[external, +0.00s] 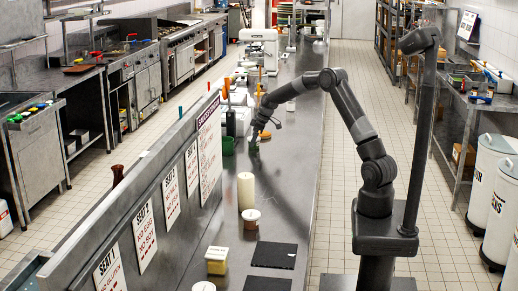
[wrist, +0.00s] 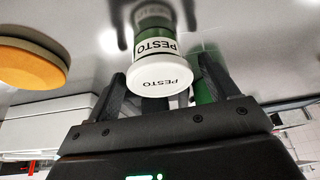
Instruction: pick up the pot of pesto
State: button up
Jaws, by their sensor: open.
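The pot of pesto (wrist: 153,72) shows in the wrist view with a white lid and a green body, lettered PESTO on the lid and side. It stands just beyond and between the two dark fingers of my gripper (wrist: 163,70), which are spread apart with nothing held. I cannot tell whether the lid lies between the fingertips or just ahead of them. In the external view my gripper (external: 254,144) is low over the steel counter, beside a green container (external: 227,146); the pot is too small there to make out clearly.
A round orange-topped item (wrist: 30,62) lies left of the pot in the wrist view. In the external view a tall cream cylinder (external: 246,190), a brown-and-white tub (external: 250,218) and a yellow tub (external: 217,260) stand nearer on the counter. A sign-bearing partition (external: 155,190) runs along the left.

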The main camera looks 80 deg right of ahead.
jog(key=shift+c, duration=0.3)
jog(key=c, duration=0.9)
jog(key=shift+r, duration=0.1)
